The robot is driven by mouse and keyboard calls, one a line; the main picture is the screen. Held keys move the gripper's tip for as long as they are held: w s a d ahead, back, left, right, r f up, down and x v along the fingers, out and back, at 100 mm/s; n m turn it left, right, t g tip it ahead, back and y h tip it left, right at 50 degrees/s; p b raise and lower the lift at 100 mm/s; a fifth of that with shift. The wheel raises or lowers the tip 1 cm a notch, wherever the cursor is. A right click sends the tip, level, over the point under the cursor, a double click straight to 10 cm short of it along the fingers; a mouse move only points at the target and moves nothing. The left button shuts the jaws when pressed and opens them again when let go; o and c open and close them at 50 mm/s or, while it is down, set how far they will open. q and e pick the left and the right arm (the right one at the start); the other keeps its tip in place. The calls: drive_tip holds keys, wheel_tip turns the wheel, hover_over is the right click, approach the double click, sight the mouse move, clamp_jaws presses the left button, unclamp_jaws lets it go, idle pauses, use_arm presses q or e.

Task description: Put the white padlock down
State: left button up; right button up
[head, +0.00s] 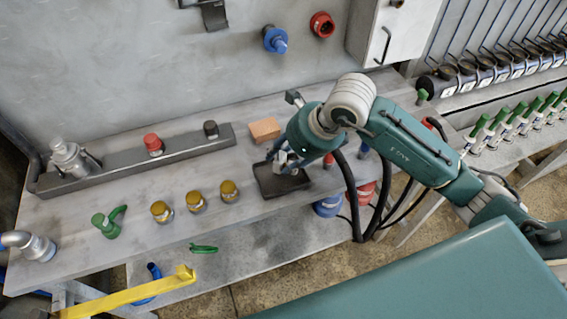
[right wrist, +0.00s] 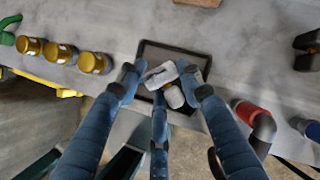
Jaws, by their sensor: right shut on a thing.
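My right gripper (head: 284,160) points down over a small dark tray (head: 264,189) on the grey bench. It is shut on the white padlock (right wrist: 161,75), which sits between the blue fingers in the right wrist view (right wrist: 164,82). In the head view only a little of the padlock shows between the fingers. The padlock is over the tray, whose dark rim surrounds it in the right wrist view (right wrist: 146,52). I cannot tell whether the padlock touches the tray floor. My left gripper is not in view.
An orange-brown block (head: 265,130) lies just behind the tray. Several brass-coloured cylinders (head: 196,202) stand to its left, with a green valve (head: 107,222) beyond. A red-topped item (head: 328,160) stands close on the right. Bare bench lies between the tray and the cylinders.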

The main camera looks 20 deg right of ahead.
sight(284, 165)
wheel_tip(284, 165, down, 3)
drive_tip(key=shift+s+f+p, duration=0.1)
drive_tip(key=shift+f+p, duration=0.05)
drive_tip(key=shift+p, duration=0.15)
drive_tip(key=shift+f, duration=0.25)
drive_tip(key=o, duration=0.8)
drive_tip(key=shift+f+b, duration=0.1)
drive_tip(key=shift+b, duration=0.2)
drive_tip(key=o, duration=0.4)
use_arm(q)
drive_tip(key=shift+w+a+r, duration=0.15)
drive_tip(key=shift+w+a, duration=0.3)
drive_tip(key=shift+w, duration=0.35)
use_arm(e)
drive_tip(key=shift+o, duration=0.2)
drive_tip(key=shift+d+r, duration=0.1)
drive_tip(key=shift+r, duration=0.3)
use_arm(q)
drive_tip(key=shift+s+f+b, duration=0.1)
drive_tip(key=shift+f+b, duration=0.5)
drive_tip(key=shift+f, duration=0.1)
use_arm(e)
drive_tip(key=v, duration=1.1)
drive_tip(key=shift+s+r, duration=0.2)
drive_tip(key=shift+r, duration=0.05)
